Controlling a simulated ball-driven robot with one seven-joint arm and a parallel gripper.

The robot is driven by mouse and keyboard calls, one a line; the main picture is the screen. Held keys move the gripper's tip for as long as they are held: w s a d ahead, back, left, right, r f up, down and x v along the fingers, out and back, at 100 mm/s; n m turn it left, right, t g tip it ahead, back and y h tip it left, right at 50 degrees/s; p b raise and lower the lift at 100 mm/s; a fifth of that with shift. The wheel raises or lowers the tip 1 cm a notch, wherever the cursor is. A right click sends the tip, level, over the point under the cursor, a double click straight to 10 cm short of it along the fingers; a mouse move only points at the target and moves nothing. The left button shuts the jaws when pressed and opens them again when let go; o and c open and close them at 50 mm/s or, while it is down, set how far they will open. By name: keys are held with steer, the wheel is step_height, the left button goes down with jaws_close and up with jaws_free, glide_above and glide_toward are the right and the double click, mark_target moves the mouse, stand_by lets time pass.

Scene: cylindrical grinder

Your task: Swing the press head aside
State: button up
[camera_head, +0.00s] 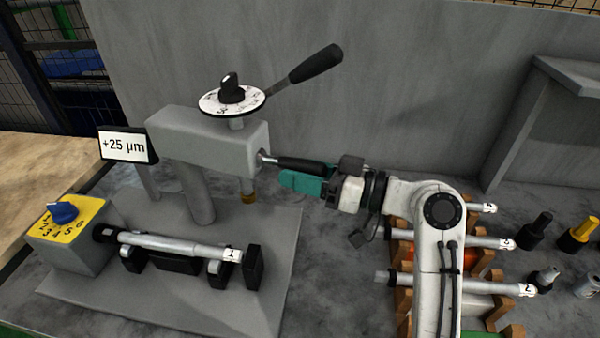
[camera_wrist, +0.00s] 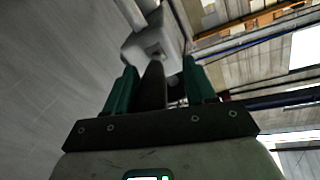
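The press head (camera_head: 208,140) is a grey block on a thick grey column, swung over the shaft marked 1 (camera_head: 180,246). A black side handle (camera_head: 298,163) sticks out of its right end. My gripper (camera_head: 296,180) has its teal fingers at this handle. In the wrist view the handle (camera_wrist: 152,88) stands between the two fingers, close to the left one, with a gap on the right. The fingers are apart, not closed on it. The head's end (camera_wrist: 152,48) shows beyond the fingertips. The far finger is mostly hidden in the head view.
A dial with a long black lever (camera_head: 315,63) tops the head. A +25 µm display (camera_head: 124,145) and a yellow box with a blue knob (camera_head: 64,213) stand at left. Shafts on a wooden rack (camera_head: 402,285) and several small tools (camera_head: 537,232) lie at right. A grey wall (camera_head: 420,80) stands behind.

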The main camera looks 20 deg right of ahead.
steer(key=b+v, duration=0.1)
steer(key=v, duration=0.9)
steer(key=shift+d, duration=0.15)
steer(key=shift+s, duration=0.1)
